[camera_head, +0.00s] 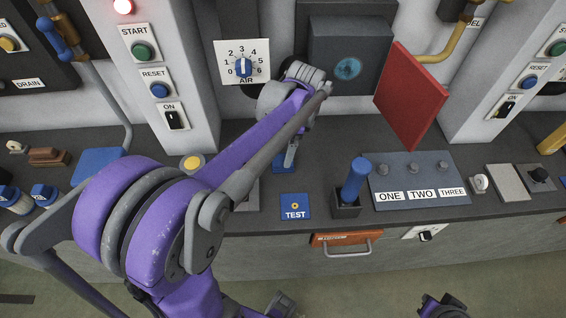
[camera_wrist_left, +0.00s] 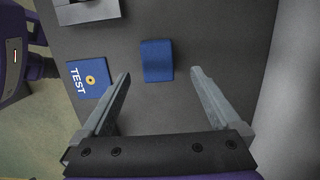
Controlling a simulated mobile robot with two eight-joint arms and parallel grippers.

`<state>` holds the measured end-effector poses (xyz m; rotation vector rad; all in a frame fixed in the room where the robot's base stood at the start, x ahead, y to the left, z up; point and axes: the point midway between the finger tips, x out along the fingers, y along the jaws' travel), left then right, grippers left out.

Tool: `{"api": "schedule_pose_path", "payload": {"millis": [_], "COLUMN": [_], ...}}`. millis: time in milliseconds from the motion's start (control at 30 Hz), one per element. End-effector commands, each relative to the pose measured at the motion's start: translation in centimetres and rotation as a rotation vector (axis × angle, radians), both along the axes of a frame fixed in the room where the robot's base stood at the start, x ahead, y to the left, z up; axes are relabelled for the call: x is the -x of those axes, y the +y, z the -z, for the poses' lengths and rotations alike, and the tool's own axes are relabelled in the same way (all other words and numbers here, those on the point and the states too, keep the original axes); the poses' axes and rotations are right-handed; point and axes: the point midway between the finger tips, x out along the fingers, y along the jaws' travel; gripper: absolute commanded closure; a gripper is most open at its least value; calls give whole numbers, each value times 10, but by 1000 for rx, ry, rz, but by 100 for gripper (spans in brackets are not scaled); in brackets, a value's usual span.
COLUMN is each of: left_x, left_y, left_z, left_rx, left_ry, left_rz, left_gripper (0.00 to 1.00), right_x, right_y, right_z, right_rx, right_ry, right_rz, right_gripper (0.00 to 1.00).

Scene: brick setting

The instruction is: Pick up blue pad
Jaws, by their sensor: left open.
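A small plain blue pad (camera_wrist_left: 157,60) lies flat on the dark grey counter in the left wrist view. My left gripper (camera_wrist_left: 160,76) is open and empty, with its two grey fingers apart on either side of the pad's near end in that view. In the head view the left gripper (camera_head: 290,157) points down at the counter, and the blue pad (camera_head: 279,166) is partly hidden behind its fingers and arm. Whether the fingers touch the pad or counter cannot be told. My right gripper does not show clearly.
A blue TEST plate (camera_head: 295,213) lies close to the pad. A blue-handled lever (camera_head: 354,182) and a ONE TWO THREE panel (camera_head: 420,180) stand to the right. An open red door (camera_head: 411,95) juts out above. Another blue plate (camera_head: 98,164) lies at left.

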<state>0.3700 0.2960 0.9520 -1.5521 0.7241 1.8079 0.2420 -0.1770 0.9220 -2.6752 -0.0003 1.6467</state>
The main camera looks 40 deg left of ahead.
Motion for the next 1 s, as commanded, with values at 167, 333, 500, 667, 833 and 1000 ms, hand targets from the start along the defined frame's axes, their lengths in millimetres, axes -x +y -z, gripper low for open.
{"api": "schedule_pose_path", "payload": {"millis": [167, 333, 500, 667, 833, 1000], "left_x": [3, 10, 11, 11, 11, 11], "left_y": [1, 4, 6, 6, 6, 6], "left_z": [13, 37, 56, 58, 57, 57], "left_rx": [0, 0, 0, 0, 0, 0], "left_ry": [-2, -2, -2, -2, -2, -2], "left_rz": [-1, -2, -1, -1, -1, -1], "left_gripper": [3, 3, 3, 3, 15, 46], "right_x": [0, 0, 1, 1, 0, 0], "right_y": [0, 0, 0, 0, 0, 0], "right_z": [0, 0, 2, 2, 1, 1], "right_rx": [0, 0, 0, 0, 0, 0], "right_ry": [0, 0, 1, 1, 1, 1], "right_rz": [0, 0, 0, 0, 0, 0], "right_gripper": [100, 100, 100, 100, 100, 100]}}
